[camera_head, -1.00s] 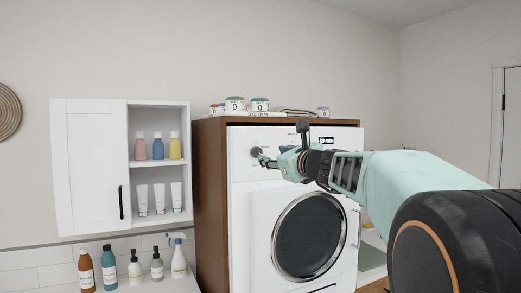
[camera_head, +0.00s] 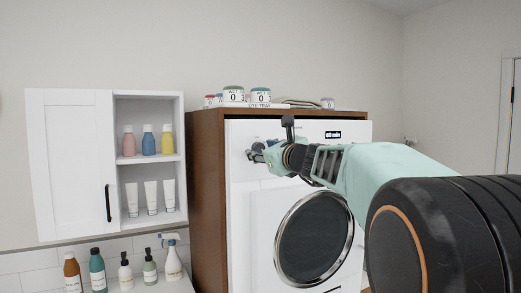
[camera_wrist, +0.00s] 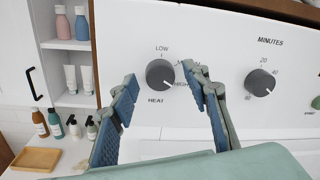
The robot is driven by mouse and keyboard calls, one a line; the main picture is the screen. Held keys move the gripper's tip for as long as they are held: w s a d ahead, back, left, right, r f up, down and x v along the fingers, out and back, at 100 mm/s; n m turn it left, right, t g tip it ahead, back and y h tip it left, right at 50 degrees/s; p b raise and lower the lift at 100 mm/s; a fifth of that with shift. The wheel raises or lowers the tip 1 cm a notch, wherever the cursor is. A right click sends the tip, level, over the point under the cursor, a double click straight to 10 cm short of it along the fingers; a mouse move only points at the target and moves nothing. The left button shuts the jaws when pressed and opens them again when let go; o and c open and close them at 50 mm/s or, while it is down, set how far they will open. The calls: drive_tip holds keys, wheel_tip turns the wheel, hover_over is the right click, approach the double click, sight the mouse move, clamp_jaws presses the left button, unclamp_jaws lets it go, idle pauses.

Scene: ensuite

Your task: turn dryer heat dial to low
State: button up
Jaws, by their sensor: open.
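The dark grey heat dial (camera_wrist: 160,74) is on the white dryer's front panel (camera_head: 240,175), with LOW printed above it and HIGH to its right. The medium label is partly hidden by a finger. The dial's pale pointer mark seems to face right, toward HIGH. My gripper (camera_wrist: 159,76) is open, with one blue-padded finger to the left of the dial and the other to its right. The dial shows between the fingertips with no clear contact. In the head view my gripper (camera_head: 256,153) is at the panel's upper left and largely covers the dial.
A similar minutes dial (camera_wrist: 260,82) is to the right on the panel. A brown wooden surround (camera_head: 207,180) encloses the dryer, with jars (camera_head: 233,95) on top. A white cabinet (camera_head: 70,160) with bottles and tubes hangs to the left. Bottles (camera_head: 97,270) stand below it.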

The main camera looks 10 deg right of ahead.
drive_tip(key=shift+s, duration=0.2)
drive_tip(key=c, duration=1.2)
drive_tip(key=shift+o, duration=0.2)
